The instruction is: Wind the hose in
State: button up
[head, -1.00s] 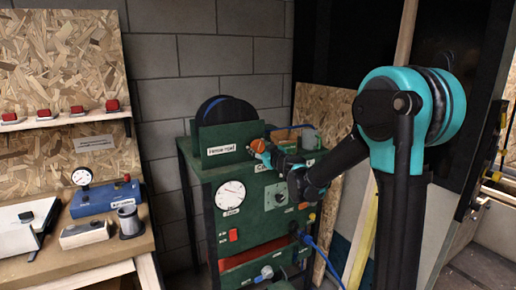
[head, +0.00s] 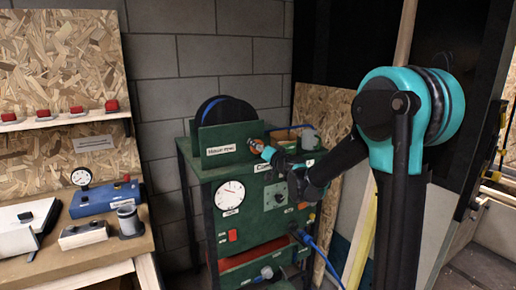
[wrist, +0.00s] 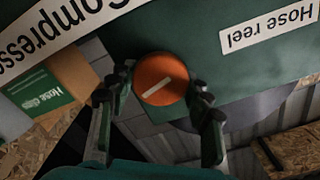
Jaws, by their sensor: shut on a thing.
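The hose reel (head: 228,108), a dark disc with a blue rim, stands behind a green panel (head: 206,139) labelled "Hose reel" on top of a green cabinet (head: 268,199). An orange round knob (wrist: 157,73) with a pale line sits at the panel's right, and it also shows in the head view (head: 257,146). My gripper (wrist: 163,90) is shut on the orange knob, one finger on each side. In the head view my gripper (head: 263,150) hides part of the knob. A blue hose (head: 322,253) runs out from the cabinet's lower right.
The cabinet front carries a dial gauge (head: 229,195), a red switch (head: 232,236) and a black knob (head: 281,197). A cardboard box (wrist: 82,80) and a grey mug (head: 308,139) stand on top. A workbench (head: 100,255) with instruments stands at left.

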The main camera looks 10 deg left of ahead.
jog(key=m, duration=0.5)
jog(key=shift+m, duration=0.3)
jog(key=m, duration=0.5)
jog(key=shift+f, duration=0.15)
jog(key=m, duration=1.1)
jog(key=shift+f, duration=0.1)
jog(key=m, duration=0.5)
jog(key=shift+s+m, duration=0.1)
jog(key=shift+m, duration=0.3)
jog(key=m, duration=0.5)
jog(key=shift+a, duration=0.1)
jog(key=m, duration=0.5)
jog(key=shift+s+m, duration=0.1)
jog(key=shift+m, duration=0.3)
jog(key=m, duration=0.5)
jog(key=shift+a+m, duration=0.1)
jog(key=shift+m, duration=0.3)
